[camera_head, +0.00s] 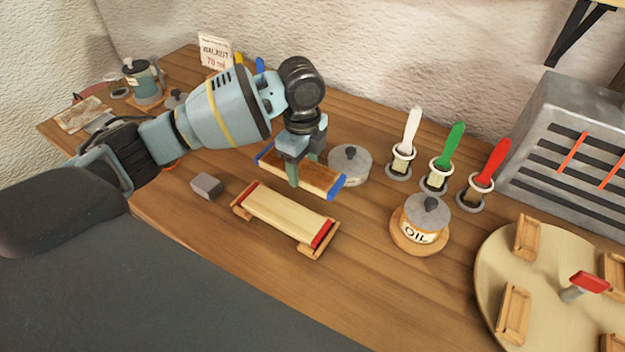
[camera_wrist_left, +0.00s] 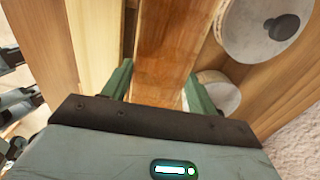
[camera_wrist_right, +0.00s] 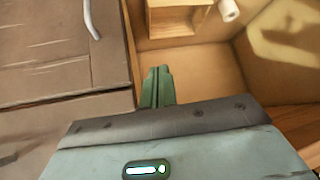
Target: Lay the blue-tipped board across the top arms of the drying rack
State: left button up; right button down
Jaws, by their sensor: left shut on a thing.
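The blue-tipped board (camera_head: 318,178) is brown with blue ends. My left gripper (camera_head: 293,172) is shut on it near its middle and holds it at the far side of a pale red-tipped board (camera_head: 290,214). In the left wrist view the brown board (camera_wrist_left: 166,45) runs between the two green fingers (camera_wrist_left: 160,88). How high it is above the table is hard to tell. My right gripper (camera_wrist_right: 157,88) shows only in the right wrist view, its fingers together and nothing seen between them. I cannot make out a drying rack with top arms for certain in any view.
The red-tipped board rests on wooden supports. A lidded tin (camera_head: 350,165) stands close behind the held board. An oil pot (camera_head: 420,222), brushes in jars (camera_head: 438,172), a round board with wooden holders (camera_head: 490,265) and a slotted grey box (camera_head: 565,140) stand rightward. A grey block (camera_head: 207,186) lies left.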

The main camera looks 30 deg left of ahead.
aim_at(304, 191)
pick_arm(q)
jog(key=shift+f, duration=2.7)
jog(key=shift+f, duration=0.15)
jog(key=o, duration=0.8)
notch_tip(304, 191, up, 12)
jog(key=shift+r+p, duration=0.15)
jog(key=shift+p, duration=0.2)
